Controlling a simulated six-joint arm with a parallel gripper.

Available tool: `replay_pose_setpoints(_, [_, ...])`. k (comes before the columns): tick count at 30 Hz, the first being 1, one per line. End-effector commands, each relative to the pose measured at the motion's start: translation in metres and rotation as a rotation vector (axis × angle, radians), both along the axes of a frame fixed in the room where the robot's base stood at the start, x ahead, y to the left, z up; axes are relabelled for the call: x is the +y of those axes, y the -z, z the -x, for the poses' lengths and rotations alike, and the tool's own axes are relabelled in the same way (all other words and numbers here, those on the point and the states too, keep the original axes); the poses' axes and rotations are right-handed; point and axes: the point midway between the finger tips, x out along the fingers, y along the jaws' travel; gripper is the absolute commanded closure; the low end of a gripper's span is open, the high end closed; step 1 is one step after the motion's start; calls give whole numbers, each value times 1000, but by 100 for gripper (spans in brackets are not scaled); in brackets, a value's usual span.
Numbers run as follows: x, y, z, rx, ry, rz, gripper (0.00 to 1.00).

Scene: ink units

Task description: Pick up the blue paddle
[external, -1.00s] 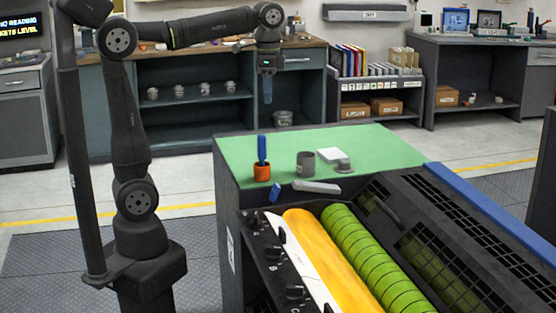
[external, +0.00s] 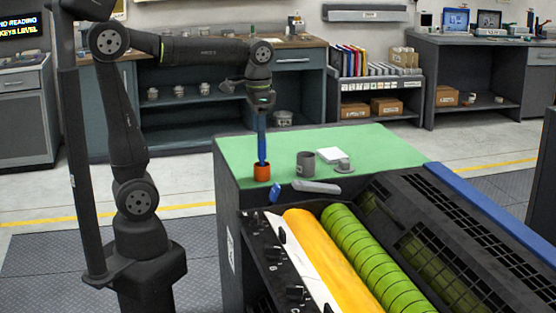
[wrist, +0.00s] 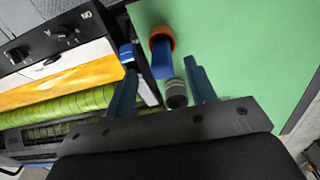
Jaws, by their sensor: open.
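The blue paddle (external: 262,152) stands upright in a small orange cup (external: 262,173) at the near left of the green top. My gripper (external: 261,130) is above it, pointing down, with its blue fingers close to the paddle's upper end. In the wrist view my gripper (wrist: 160,68) is open, and the paddle (wrist: 162,66) appears between its two fingers. The orange rim of the cup (wrist: 160,33) shows just beyond. I cannot tell whether either finger touches the paddle.
A grey mug (external: 306,163), a white pad (external: 332,156) and a small grey item (external: 344,166) stand right of the cup. A blue piece (external: 275,192) and a light grey bar (external: 316,187) lie at the near edge. The press with its yellow roller (external: 325,250) is in front.

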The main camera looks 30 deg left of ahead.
Motion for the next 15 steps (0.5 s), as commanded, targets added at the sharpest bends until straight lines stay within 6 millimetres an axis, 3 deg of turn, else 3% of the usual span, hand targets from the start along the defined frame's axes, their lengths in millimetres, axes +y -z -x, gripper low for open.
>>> replay_pose_setpoints(15, [-5,54,-6,1,0,-1,49])
